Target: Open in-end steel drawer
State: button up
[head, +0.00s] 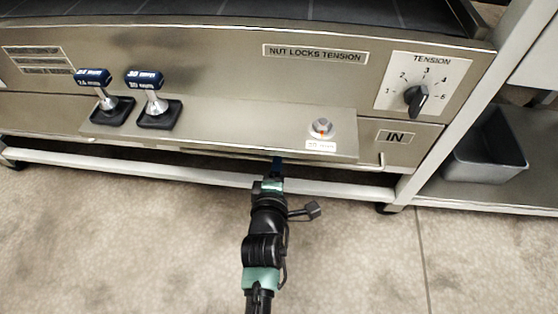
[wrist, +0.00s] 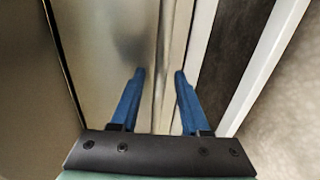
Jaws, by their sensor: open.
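The steel drawer (head: 240,130) sits low on the front of the machine, left of the IN label (head: 394,137). In the wrist view my open gripper's blue fingers stand on either side of a narrow steel strip (wrist: 165,85), with gaps to both. I cannot tell whether they touch it.
A hex nut (head: 321,126) is at right. A tension dial (head: 416,97) is above right. A white frame rail (head: 200,173) runs below. A grey bin (head: 488,150) sits at right. Floor is clear.

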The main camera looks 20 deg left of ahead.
jog(key=shift+w, duration=0.1)
grip_shut()
dwell(1.4)
